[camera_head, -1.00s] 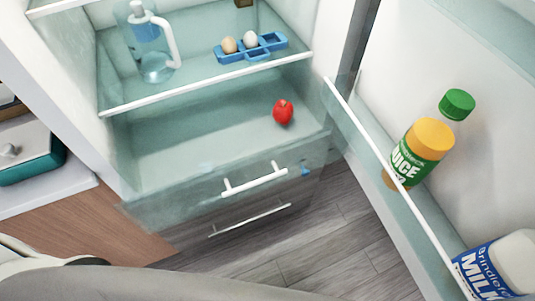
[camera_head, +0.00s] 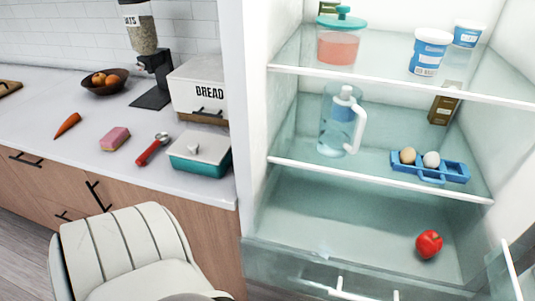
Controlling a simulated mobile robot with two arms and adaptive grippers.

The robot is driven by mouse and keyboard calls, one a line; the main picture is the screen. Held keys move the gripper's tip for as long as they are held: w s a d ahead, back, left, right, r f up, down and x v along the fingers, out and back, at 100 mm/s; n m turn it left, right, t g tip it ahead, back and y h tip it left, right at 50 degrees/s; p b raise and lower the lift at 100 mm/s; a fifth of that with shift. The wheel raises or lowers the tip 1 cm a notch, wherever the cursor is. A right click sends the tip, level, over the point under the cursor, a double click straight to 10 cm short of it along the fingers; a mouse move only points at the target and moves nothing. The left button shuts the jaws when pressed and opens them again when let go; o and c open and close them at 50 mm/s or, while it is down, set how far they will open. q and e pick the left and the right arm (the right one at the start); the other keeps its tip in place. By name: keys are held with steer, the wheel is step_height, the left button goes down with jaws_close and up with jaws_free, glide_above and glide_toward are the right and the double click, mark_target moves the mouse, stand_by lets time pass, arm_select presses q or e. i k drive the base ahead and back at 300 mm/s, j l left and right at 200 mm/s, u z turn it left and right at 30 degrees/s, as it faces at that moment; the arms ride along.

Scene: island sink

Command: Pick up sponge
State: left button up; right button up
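The sponge (camera_head: 115,139) is a small pink block with a yellowish side. It lies flat on the white countertop (camera_head: 60,155), left of the open fridge. It sits between a carrot and a red-handled tool, apart from both. Neither of my grippers is in view, and nothing is touching the sponge.
On the counter are a carrot (camera_head: 67,125), a red-handled scoop (camera_head: 153,149), a teal box with white lid (camera_head: 200,152), a bread box (camera_head: 198,90), a dispenser (camera_head: 150,70) and a fruit bowl (camera_head: 105,81). The fridge (camera_head: 380,190) stands open at right.

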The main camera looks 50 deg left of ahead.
mark_target(114, 139)
steer(key=u, duration=2.7)
steer(key=i+j+z, duration=0.1)
steer(key=z, duration=0.5)
steer(key=i+j+z, duration=0.25)
steer(key=j, duration=0.2)
steer(key=j+z, duration=0.25)
steer(key=j, duration=0.15)
steer(key=i+j+z, duration=0.2)
steer(key=j, duration=0.3)
steer(key=j+z, duration=0.25)
steer(key=j, duration=0.2)
